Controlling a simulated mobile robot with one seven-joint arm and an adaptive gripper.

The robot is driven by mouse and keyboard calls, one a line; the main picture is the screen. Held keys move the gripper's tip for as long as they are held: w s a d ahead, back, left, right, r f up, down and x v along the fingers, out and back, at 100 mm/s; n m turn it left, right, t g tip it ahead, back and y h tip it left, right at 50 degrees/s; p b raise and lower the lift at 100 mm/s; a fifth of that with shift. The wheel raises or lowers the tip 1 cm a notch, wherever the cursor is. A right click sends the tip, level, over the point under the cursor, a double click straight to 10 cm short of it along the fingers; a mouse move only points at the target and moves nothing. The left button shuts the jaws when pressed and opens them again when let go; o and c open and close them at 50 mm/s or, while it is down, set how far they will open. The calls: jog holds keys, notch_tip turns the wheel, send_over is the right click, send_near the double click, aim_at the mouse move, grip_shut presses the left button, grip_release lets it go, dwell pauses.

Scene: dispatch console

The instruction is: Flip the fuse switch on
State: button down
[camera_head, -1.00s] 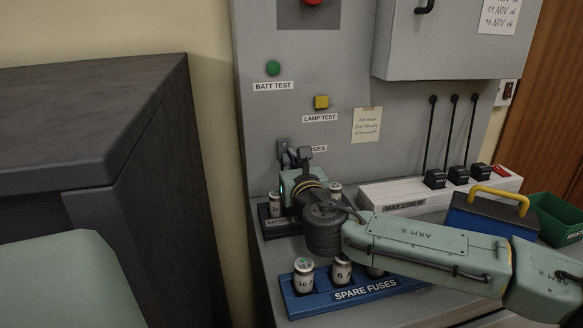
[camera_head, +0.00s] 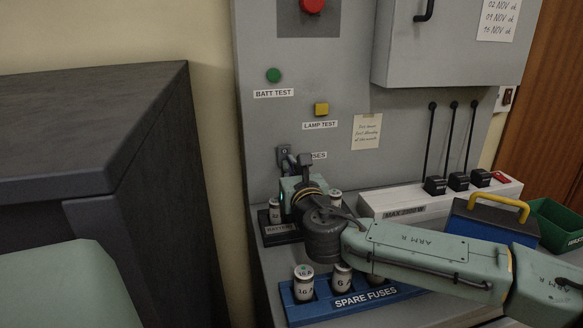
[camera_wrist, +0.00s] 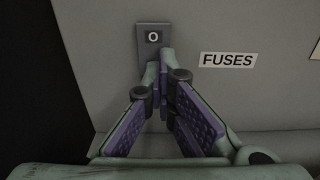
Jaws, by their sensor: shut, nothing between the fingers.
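The fuse switch (camera_wrist: 151,38) is a grey plate on the console's upright panel, marked with an "O" at its top. It also shows in the head view (camera_head: 283,152), small and partly covered by my gripper. The FUSES label (camera_wrist: 228,60) is to its right. My gripper (camera_wrist: 163,72) is shut and empty, its fingertips at the lower part of the switch plate. The fingers cover that part, so the lever's position is hidden. I cannot tell whether the tips touch it. In the head view my gripper (camera_head: 296,162) reaches the panel above the battery fuse rack.
The dark battery fuse rack (camera_head: 282,232) with white fuses is just below my gripper. A blue SPARE FUSES rack (camera_head: 330,309) stands nearer. A white block with black levers (camera_head: 390,205), a blue box (camera_head: 470,226) and a green bin (camera_head: 560,225) are to the right.

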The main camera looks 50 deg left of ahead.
jog(key=shift+w+a, duration=0.1)
dwell(0.3)
jog(key=v, duration=0.8)
